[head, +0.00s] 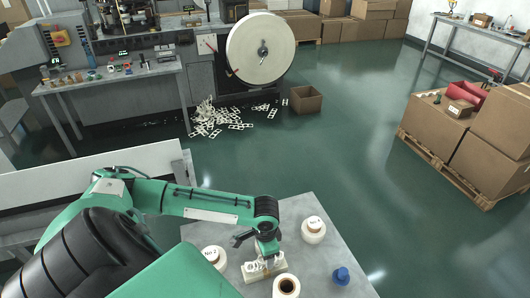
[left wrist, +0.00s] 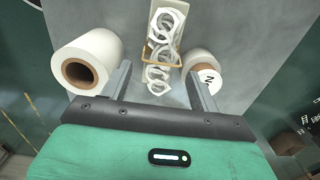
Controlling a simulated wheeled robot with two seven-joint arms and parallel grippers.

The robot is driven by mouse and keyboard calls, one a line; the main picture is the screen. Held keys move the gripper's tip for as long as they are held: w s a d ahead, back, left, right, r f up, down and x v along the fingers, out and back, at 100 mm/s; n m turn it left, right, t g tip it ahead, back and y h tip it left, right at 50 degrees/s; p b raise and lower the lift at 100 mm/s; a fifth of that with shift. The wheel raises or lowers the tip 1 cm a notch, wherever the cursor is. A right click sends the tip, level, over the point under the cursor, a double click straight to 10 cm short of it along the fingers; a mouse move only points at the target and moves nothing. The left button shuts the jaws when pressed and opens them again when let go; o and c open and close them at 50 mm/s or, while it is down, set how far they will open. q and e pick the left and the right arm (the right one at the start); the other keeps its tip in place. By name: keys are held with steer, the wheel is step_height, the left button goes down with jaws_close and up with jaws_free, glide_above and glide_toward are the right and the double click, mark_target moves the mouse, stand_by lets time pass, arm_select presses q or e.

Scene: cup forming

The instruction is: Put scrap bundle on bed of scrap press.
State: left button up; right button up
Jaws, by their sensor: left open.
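The scrap bundle (head: 264,265), a pale stack of punched strip with ring shapes, lies on the grey table in the head view. In the left wrist view the bundle (left wrist: 162,42) has a tan band around it and runs between the fingers toward the top. My left gripper (head: 267,250) is just over the bundle, and in the left wrist view its two fingers (left wrist: 158,80) are open, one on each side, with gaps to it. My right gripper is not in view. I cannot make out which thing is the scrap press or its bed.
White rolls stand around the bundle on the grey table (head: 310,270): one at left (head: 213,258), one at right (head: 314,229), one in front (head: 286,286). A blue object (head: 341,275) stands nearby. Loose scrap (head: 215,119) lies on the floor by a large reel (head: 260,50).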

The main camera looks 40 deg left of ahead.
mark_target(264, 266)
arm_select(q)
steer(key=shift+f, duration=0.65)
step_height(264, 266, down, 4)
steer(key=shift+a+f+p, duration=0.1)
steer(key=shift+a+p, duration=0.05)
steer(key=shift+p, duration=0.6)
steer(key=shift+f, duration=0.5)
steer(key=c, duration=0.9)
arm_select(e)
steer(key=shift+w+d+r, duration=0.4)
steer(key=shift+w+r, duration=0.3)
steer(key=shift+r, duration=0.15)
